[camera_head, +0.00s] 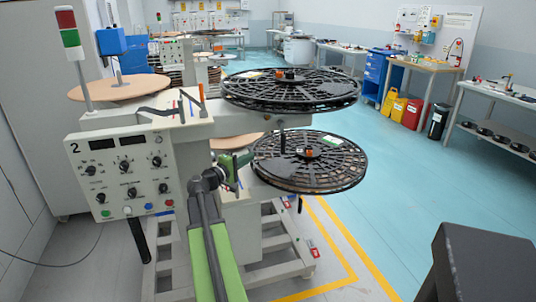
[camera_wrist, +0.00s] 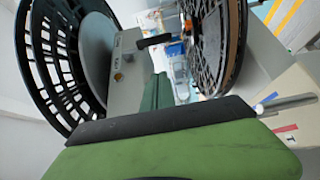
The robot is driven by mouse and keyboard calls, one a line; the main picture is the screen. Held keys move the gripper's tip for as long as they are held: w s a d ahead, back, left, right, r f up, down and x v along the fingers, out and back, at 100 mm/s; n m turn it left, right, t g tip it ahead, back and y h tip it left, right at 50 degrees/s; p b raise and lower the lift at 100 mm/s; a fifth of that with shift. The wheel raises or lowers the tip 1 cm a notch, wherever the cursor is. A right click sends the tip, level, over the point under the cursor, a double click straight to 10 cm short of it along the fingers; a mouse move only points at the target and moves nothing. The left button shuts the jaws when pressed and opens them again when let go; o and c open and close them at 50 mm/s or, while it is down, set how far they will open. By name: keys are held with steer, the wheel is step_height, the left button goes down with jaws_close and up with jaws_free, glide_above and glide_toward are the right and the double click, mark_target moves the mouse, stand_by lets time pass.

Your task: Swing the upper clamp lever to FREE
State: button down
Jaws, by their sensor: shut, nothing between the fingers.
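The rewind station (camera_head: 130,172) has an upper and a lower black reel. My gripper (camera_head: 244,159) is shut and empty, below the upper deck and at the left edge of the lower reel (camera_head: 310,160). In the wrist view, a black handle (camera_wrist: 153,41) sticks out from a grey plate (camera_wrist: 127,75). A silver lever (camera_wrist: 288,104) lies over a beige face with red and blue marks.
The upper reel (camera_head: 290,90) overhangs the space above my gripper. The control panel (camera_head: 125,175) is at the left. A dark block (camera_head: 480,265) stands front right. Blue floor (camera_head: 400,180) is open to the right, beyond yellow lines.

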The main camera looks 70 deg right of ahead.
glide_toward(283, 144)
steer(key=w+d+f, duration=0.1)
steer(key=w+d, duration=0.3)
steer(key=d, duration=0.2)
steer(key=s, duration=0.2)
steer(key=s+d, duration=0.1)
steer(key=s, duration=0.1)
